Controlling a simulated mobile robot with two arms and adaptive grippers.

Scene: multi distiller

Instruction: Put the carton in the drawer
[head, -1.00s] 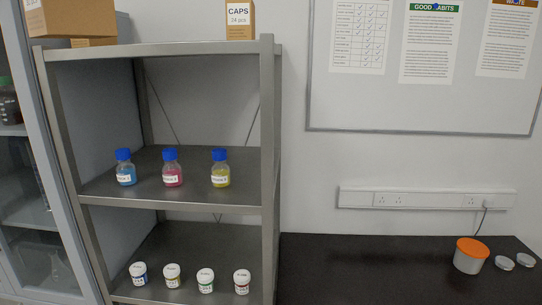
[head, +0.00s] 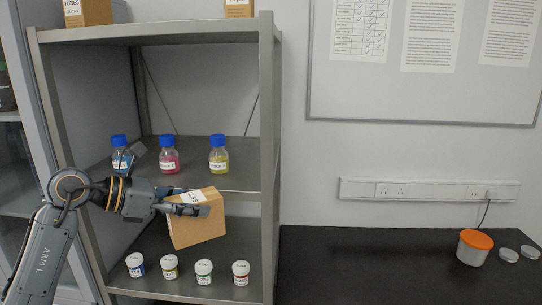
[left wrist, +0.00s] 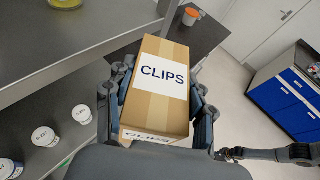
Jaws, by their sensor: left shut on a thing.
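The carton (head: 203,230) is a brown cardboard box with a white CLIPS label, held tilted in front of the metal shelf in the head view. My left gripper (head: 195,205) is shut on it. In the left wrist view the carton (left wrist: 155,95) lies between the two fingers, label facing the camera. A cabinet with blue fronts (left wrist: 270,97) stands on the floor at the right of that view; I cannot tell whether any drawer is open. Part of my right arm seems to show at lower right there, with its gripper (left wrist: 230,153) small and unclear.
The metal shelf (head: 235,178) holds bottles with blue caps, including a pink one (head: 169,155), and several white-lidded jars (head: 204,271) below. A dark counter (head: 370,265) at right is mostly clear, with an orange-lidded tub (head: 474,248). A TUBES box (head: 90,12) sits on top.

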